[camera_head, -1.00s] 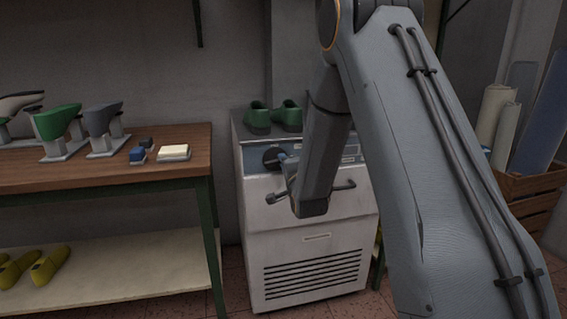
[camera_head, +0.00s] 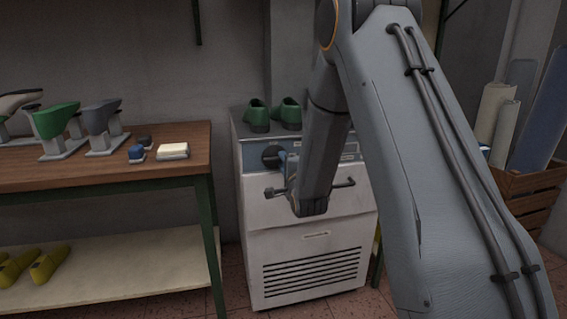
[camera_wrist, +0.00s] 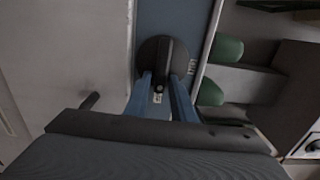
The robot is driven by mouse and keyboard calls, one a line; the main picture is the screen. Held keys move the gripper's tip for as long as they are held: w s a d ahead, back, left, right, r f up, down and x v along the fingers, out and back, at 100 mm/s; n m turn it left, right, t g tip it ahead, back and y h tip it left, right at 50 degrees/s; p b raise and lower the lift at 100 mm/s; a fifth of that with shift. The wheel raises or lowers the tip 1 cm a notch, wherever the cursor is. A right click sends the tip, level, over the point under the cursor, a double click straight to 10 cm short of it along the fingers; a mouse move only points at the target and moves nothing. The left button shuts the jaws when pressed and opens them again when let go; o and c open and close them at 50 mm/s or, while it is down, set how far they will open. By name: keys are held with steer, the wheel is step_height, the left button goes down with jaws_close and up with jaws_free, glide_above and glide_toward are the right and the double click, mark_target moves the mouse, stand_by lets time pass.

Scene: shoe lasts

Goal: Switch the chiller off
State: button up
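The chiller (camera_head: 306,236) is a white cabinet with a blue-grey control strip along its top front. A dark round knob (camera_head: 271,156) sits at the left of that strip. It also shows in the wrist view (camera_wrist: 168,50), with a raised grip bar across it. My gripper (camera_wrist: 160,78) has two blue fingers, apart, with their tips at the knob, one on each side of the bar. Whether they touch the bar cannot be told. In the head view my gripper (camera_head: 284,160) is right at the knob, partly hidden by my wrist.
A bar handle (camera_head: 344,183) crosses the chiller's front below the strip, partly behind my wrist. Green shoes (camera_head: 288,113) stand on the chiller's top. A wooden bench (camera_head: 100,172) with shoe lasts is at left. A wooden crate (camera_head: 532,192) with rolls is at right.

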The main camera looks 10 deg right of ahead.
steer(key=shift+o, duration=0.9)
steer(key=s, duration=0.7)
steer(key=shift+s, duration=0.4)
